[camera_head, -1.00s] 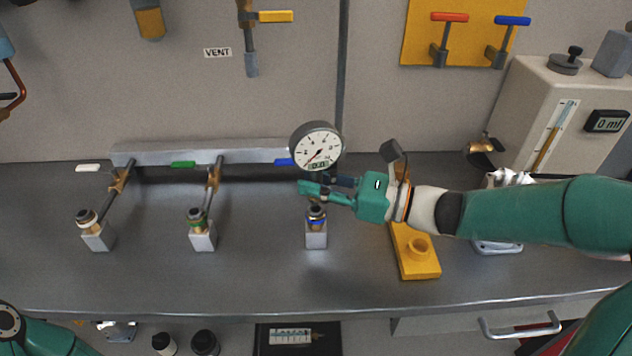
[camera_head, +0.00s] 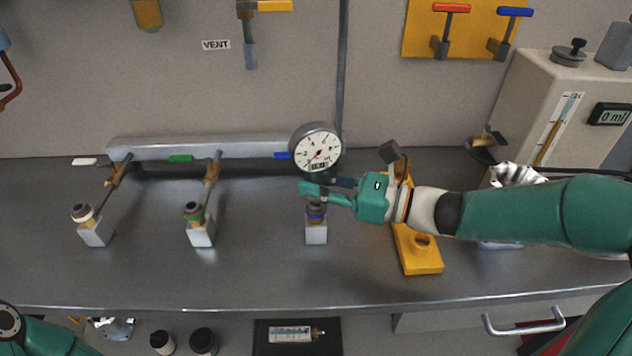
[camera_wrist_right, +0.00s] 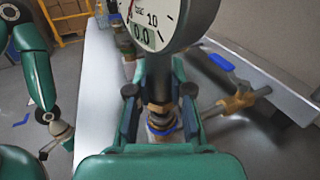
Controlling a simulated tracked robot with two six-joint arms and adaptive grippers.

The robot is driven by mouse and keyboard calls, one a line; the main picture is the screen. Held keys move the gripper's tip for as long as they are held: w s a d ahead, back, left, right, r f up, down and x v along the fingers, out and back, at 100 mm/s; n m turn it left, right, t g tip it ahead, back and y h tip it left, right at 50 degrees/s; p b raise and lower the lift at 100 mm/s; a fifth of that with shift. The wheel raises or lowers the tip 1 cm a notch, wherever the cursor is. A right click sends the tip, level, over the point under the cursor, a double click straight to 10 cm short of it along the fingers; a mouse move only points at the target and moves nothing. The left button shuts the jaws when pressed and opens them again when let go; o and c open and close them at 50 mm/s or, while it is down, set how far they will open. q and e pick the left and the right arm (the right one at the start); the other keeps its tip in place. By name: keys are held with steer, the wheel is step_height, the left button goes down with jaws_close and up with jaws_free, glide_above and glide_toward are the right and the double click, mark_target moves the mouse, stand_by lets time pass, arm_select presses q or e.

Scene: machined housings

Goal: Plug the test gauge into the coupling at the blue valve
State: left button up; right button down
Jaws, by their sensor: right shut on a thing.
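The test gauge (camera_head: 316,152), with a round white dial and grey rim, is upright above the blue-ringed coupling (camera_head: 316,213) on a grey block. The blue valve handle (camera_head: 283,155) is just left of the gauge; it also shows in the right wrist view (camera_wrist_right: 221,62). My right gripper (camera_head: 308,188) is shut on the gauge's stem below the dial. In the right wrist view the brass stem (camera_wrist_right: 158,107) is in line with the coupling; whether it is seated is hidden.
Two more couplings, white-ringed (camera_head: 84,213) and green-ringed (camera_head: 195,213), stand to the left. A yellow stand (camera_head: 423,262) is beneath my right forearm. A beige machine (camera_head: 540,110) is at the right. The front of the bench is clear.

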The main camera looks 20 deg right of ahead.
steer(key=shift+f+b, duration=0.6)
steer(key=shift+f, duration=0.2)
steer(key=c, duration=1)
jaws_free()
steer(key=shift+d, duration=0.1)
steer(key=v, duration=1.2)
